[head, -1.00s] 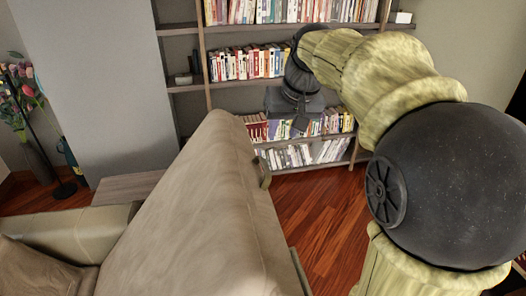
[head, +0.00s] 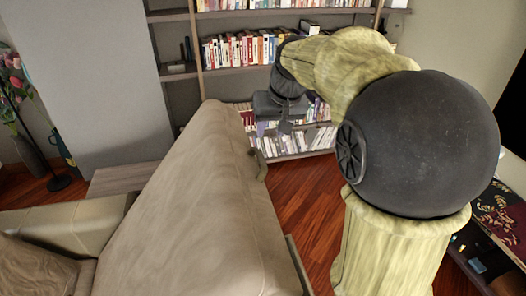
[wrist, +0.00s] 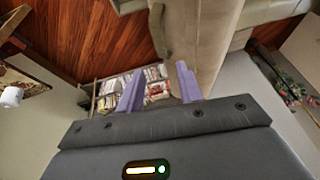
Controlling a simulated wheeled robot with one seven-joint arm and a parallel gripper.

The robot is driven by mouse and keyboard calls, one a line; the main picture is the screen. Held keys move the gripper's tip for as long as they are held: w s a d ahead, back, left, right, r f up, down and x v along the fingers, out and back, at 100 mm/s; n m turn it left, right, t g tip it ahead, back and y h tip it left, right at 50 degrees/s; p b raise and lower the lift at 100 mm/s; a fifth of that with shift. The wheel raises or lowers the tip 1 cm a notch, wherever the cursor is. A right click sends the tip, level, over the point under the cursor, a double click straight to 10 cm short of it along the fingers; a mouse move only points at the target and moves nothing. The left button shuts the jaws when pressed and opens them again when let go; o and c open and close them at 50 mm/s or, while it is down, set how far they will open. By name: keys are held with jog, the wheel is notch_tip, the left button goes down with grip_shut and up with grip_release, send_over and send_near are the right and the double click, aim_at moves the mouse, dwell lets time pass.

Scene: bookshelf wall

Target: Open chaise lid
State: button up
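The chaise lid (head: 205,215) is a tan upholstered slab. It stands steeply tilted up, in the lower middle of the head view. A small olive handle (head: 258,164) sticks out from its right side. In the wrist view the lid (wrist: 196,40) is at top centre, with the handle (wrist: 158,30) along its left side. My gripper (head: 285,126) is beyond the handle in the head view, apart from it, in front of the bookshelf. In the wrist view my gripper's two purple fingers (wrist: 159,70) are spread, with nothing between them.
A bookshelf (head: 195,75) with several rows of books stands at the back. The red wood floor (head: 315,190) is clear between lid and shelf. A low wooden surface (head: 122,180) is left of the lid. A dark floral-patterned piece (head: 497,215) is at the right.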

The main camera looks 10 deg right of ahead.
aim_at(261, 157)
jog(key=p+x, duration=0.2)
jog(key=x, duration=1)
jog(key=shift+d+f+p, duration=0.1)
jog(key=shift+d+p, duration=0.05)
jog(key=shift+p, duration=0.25)
jog(key=shift+s, duration=0.15)
jog(key=shift+c, duration=0.5)
grip_shut()
